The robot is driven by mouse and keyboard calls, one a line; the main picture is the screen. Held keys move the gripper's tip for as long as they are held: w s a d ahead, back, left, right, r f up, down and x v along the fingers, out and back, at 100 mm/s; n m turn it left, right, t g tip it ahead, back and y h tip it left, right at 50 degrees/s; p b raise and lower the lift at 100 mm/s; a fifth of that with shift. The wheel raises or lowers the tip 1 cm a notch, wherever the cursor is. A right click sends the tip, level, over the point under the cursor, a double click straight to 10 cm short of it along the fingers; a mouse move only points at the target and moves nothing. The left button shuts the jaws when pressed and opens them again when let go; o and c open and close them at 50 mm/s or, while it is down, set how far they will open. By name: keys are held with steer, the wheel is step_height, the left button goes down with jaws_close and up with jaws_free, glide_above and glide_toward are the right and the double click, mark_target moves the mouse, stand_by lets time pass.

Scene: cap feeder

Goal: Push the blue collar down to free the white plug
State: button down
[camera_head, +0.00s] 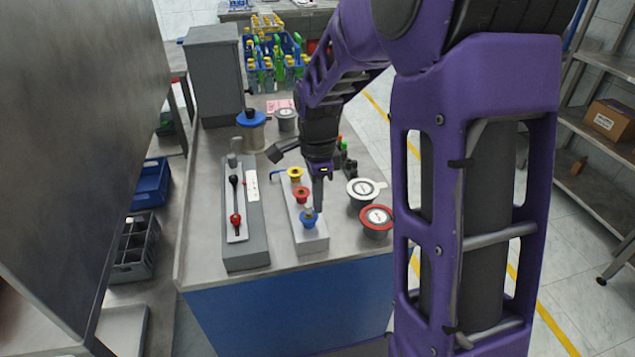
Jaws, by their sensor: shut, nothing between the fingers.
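The blue collar (308,224) sits at the near end of a light grey block on the bench. My gripper (317,206) is shut and empty, pointing down with its fingertips at or just above the collar. I cannot tell whether they touch it. A small pale part (309,212) shows at the collar's top, beside the fingers; I cannot tell if this is the white plug. A red collar (302,194) and a yellow collar (295,174) stand in line behind the blue one on the same block (312,244).
A grey fixture with a red-knobbed lever (236,221) stands to the left. Round containers with a white rim (361,192) and a red rim (376,219) stand close on the right. A blue-lidded container (251,119) and a blue crate of bottles (262,78) are behind.

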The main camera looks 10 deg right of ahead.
steer(key=shift+f, duration=0.75)
